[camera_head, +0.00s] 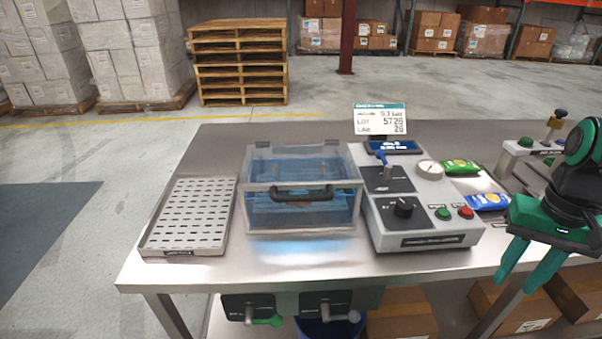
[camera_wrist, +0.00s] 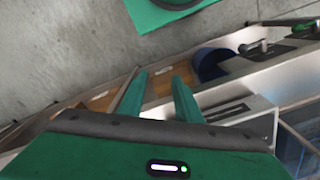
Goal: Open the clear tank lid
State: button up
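The clear tank (camera_head: 258,213) stands on the metal table, with blue inside it. Its clear lid (camera_head: 300,165) lies closed on top, with a dark handle (camera_head: 302,194) at the front edge. My gripper (camera_head: 528,277) hangs at the table's right front edge, well to the right of the tank. Its two green fingers are apart with nothing between them. In the wrist view, the open fingers (camera_wrist: 158,92) point toward the table's edge and the floor, and part of what looks like the tank (camera_wrist: 298,145) shows at the lower right.
A perforated tray (camera_head: 190,215) lies left of the tank. A control box (camera_head: 420,215) with a knob, gauge, lever and buttons stands close at its right. Two levered valves hang below the table's front edge (camera_head: 250,308). The table's front strip is bare.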

jog(key=shift+w+a, duration=0.25)
jog(key=shift+w, duration=0.2)
jog(key=w+a+r+n+h, duration=0.1)
jog(key=w+a+r+n, duration=0.4)
jog(key=w, duration=0.3)
jog(key=n+t, duration=0.2)
jog(key=n, duration=1.7)
send_near(299, 197)
jog(key=shift+y, duration=0.4)
jog(key=f, duration=0.2)
jog(key=w+f, duration=0.1)
jog(key=f, duration=0.4)
jog(key=shift+w+d+f, duration=0.3)
jog(key=shift+d, duration=0.1)
grip_shut()
